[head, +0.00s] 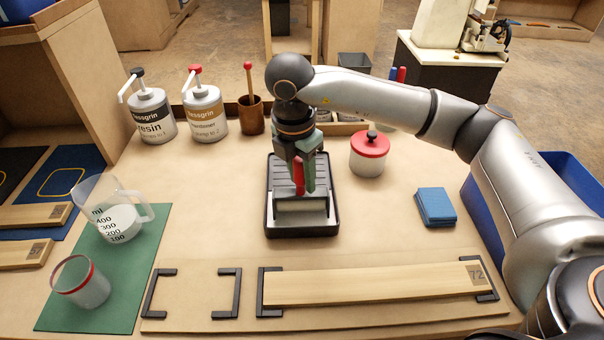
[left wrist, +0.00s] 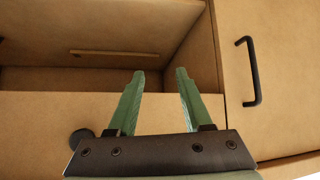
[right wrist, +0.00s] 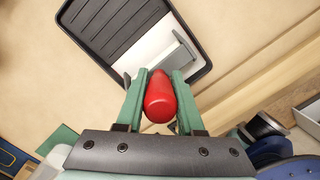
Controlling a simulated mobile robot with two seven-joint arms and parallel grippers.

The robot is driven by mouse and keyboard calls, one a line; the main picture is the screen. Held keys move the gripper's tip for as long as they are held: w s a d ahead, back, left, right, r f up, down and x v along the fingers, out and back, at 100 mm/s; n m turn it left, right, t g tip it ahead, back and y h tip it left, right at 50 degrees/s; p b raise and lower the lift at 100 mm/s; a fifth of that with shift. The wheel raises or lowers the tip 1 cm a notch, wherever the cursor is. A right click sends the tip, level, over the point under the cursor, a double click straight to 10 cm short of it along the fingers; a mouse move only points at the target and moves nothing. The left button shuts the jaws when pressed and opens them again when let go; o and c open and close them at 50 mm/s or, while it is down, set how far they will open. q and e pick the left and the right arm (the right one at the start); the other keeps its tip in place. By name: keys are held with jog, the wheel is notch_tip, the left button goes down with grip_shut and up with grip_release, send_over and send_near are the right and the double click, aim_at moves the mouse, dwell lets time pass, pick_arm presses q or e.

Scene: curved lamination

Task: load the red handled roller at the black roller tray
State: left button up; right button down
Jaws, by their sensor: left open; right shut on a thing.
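The black roller tray (head: 331,228) stands in the middle of the bench; its ribbed slope also shows in the right wrist view (right wrist: 110,22). My right gripper (head: 303,187) is over the tray, shut on the red handle (head: 298,172) of the roller, which points up toward the wrist in the right wrist view (right wrist: 160,98). The pale roller head (head: 300,204) is at the near, deep end of the tray; whether it touches the tray bottom I cannot tell. My left gripper (left wrist: 160,85) is open and empty, facing a wooden cabinet, and is outside the head view.
Two pump containers (head: 150,115) (head: 205,112) and a brown cup (head: 251,116) stand behind left. A red-lidded pot (head: 369,154) and blue pads (head: 435,206) are at right. A measuring jug (head: 118,212) and a cup (head: 80,284) sit on a green mat (head: 110,315). A wood strip (head: 370,284) lies in front.

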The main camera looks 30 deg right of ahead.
jog(key=shift+f+b, duration=0.4)
dwell(1.4)
jog(key=shift+r, duration=0.1)
jog(key=shift+r+p, duration=2.35)
jog(key=shift+r, duration=1.15)
jog(key=shift+s+f, duration=0.1)
